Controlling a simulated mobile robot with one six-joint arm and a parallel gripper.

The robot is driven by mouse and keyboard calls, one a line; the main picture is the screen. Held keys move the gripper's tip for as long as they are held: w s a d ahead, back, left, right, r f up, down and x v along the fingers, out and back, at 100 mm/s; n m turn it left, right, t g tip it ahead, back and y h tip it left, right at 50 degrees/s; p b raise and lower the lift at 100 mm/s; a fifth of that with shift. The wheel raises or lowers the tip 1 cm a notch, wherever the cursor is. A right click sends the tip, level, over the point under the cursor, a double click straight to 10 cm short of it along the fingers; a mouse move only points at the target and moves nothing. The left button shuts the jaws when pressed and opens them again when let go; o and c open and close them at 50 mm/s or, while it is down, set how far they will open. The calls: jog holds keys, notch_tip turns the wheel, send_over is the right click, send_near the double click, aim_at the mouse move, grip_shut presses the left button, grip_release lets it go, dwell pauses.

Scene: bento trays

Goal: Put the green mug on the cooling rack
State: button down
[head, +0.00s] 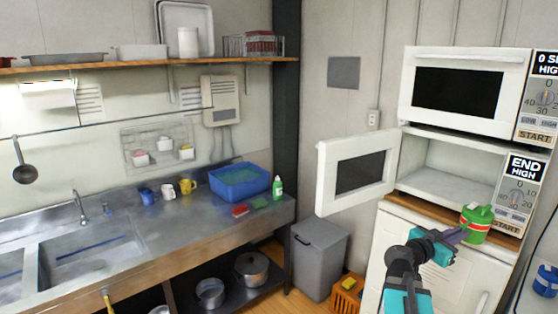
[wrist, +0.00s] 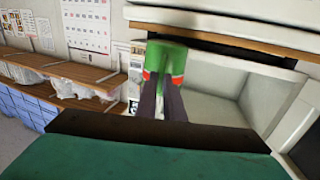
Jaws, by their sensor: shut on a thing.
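A green mug-like thing (head: 476,226) with an orange-red band is at the right of the head view, in front of the lower open microwave. It also shows at the top middle of the wrist view (wrist: 172,62). My gripper (head: 462,232) is shut on it, with both dark fingers (wrist: 163,100) reaching its near side. The fingers cover part of it, so I cannot see its handle clearly. I cannot pick out a cooling rack for certain. A wire rack (head: 252,45) with things in it stands on the wall shelf.
The lower microwave's door (head: 328,190) hangs open to the left of my gripper. A closed microwave (head: 413,88) sits above. A blue tub (head: 214,183), a blue mug (head: 146,196), a white mug (head: 168,191) and a yellow mug (head: 188,186) stand on the steel counter (head: 150,240).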

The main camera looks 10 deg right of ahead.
jog(key=w, duration=0.3)
jog(key=shift+a+f, duration=0.35)
jog(key=shift+f, duration=0.05)
